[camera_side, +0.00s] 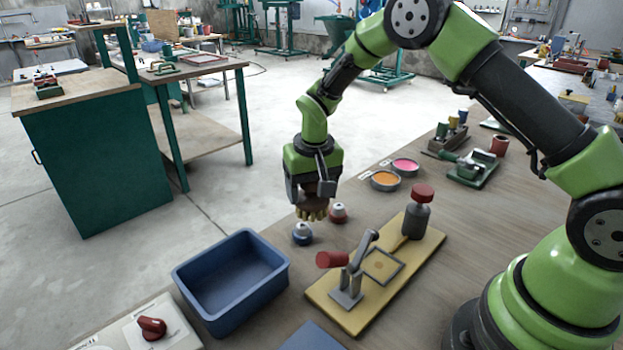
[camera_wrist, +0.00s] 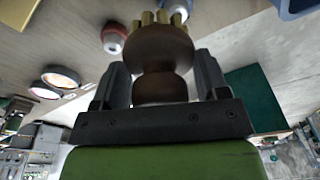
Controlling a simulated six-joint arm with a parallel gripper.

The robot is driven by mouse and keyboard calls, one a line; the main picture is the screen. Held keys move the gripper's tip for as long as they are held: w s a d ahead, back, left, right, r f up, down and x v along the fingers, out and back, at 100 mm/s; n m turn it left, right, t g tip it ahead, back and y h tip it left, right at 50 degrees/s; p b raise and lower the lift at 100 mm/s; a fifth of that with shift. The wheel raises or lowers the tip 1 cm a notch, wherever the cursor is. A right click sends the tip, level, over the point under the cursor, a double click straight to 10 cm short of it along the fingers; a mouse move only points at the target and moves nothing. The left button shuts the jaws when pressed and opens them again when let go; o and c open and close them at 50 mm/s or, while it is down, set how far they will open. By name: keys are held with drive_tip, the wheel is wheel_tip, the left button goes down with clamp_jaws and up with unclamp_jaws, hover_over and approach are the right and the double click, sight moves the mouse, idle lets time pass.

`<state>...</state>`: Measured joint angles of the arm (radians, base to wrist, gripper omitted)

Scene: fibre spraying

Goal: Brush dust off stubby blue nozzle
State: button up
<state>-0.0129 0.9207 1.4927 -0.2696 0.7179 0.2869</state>
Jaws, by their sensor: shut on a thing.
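A small blue nozzle (camera_side: 302,234) with a pale grey top stands on the table just right of the blue bin. A similar red nozzle (camera_side: 338,212) stands behind it to the right, and also shows in the wrist view (camera_wrist: 114,38). My gripper (camera_side: 314,188) is shut on a brush (camera_side: 313,212) with a round brown handle and tan bristle tufts. In the wrist view, the brush (camera_wrist: 160,48) sits between both fingers of my gripper (camera_wrist: 162,75), bristles away from the palm. The bristles appear just above and behind the blue nozzle; contact cannot be told.
The open blue bin (camera_side: 232,280) stands at the table's left edge. A yellow board (camera_side: 420,252) with a red-handled clamp (camera_side: 348,268) and a dark red-capped bottle (camera_side: 417,212) lies to the right. Orange (camera_side: 385,180) and pink (camera_side: 405,167) dishes stand behind.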

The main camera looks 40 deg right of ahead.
drive_tip(key=shift+f, duration=1.05)
idle(0.5)
drive_tip(key=shift+w+a+r, duration=0.1)
drive_tip(key=shift+w+a, duration=0.05)
drive_tip(key=shift+a, duration=2.35)
drive_tip(key=shift+s+d+f, duration=0.15)
drive_tip(key=shift+d+f, duration=0.05)
drive_tip(key=shift+d, duration=1.1)
drive_tip(key=shift+s+d+f, duration=0.1)
drive_tip(key=shift+d+f, duration=0.1)
drive_tip(key=shift+d, duration=1.1)
drive_tip(key=shift+c, duration=0.3)
drive_tip(key=shift+w+a+r, duration=0.1)
drive_tip(key=shift+r, duration=3.05)
